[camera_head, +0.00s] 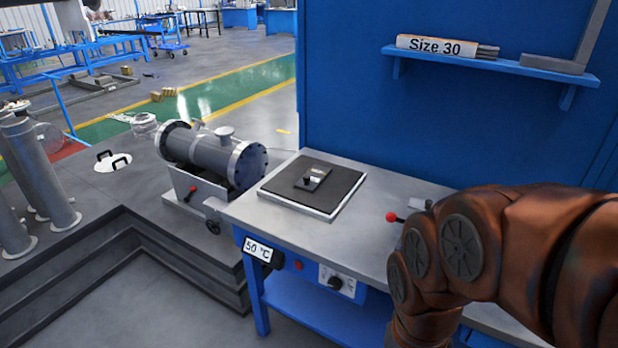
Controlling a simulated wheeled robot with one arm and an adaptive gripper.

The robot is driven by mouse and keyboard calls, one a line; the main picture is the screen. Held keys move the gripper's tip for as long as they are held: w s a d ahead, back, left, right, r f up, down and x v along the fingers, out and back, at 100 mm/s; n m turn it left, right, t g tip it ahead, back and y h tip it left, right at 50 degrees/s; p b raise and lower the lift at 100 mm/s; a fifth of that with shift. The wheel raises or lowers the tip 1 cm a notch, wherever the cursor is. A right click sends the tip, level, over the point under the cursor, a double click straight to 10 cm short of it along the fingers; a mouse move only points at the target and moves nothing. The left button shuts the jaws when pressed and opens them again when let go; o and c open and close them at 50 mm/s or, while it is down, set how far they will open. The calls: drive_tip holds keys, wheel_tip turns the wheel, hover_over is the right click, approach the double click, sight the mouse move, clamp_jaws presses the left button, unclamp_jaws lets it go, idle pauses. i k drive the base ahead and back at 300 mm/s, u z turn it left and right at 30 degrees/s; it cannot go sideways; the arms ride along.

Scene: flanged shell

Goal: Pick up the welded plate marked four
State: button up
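A small grey plate (314,178) with a dark raised piece on it lies on a black square pad with a light metal rim (302,207). The pad sits on the workbench. I cannot read any mark on the plate, so I cannot tell whether it is marked four. My orange-brown arm enters from the right and bends down at the bench's front edge. My gripper is out of the picture. Nothing of mine touches the plate.
The grey workbench (370,235) has a "50 °C" display (258,249) and a red-knobbed lever (391,217). A blue wall stands behind, with a shelf (490,64) holding a "Size 30" packet (437,46). A flanged shell (205,150) stands left of the bench.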

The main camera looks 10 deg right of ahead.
sight(314, 176)
drive_tip(key=u, duration=1.75)
drive_tip(key=i, duration=3.55)
drive_tip(key=z, duration=3.55)
drive_tip(key=i, duration=0.4)
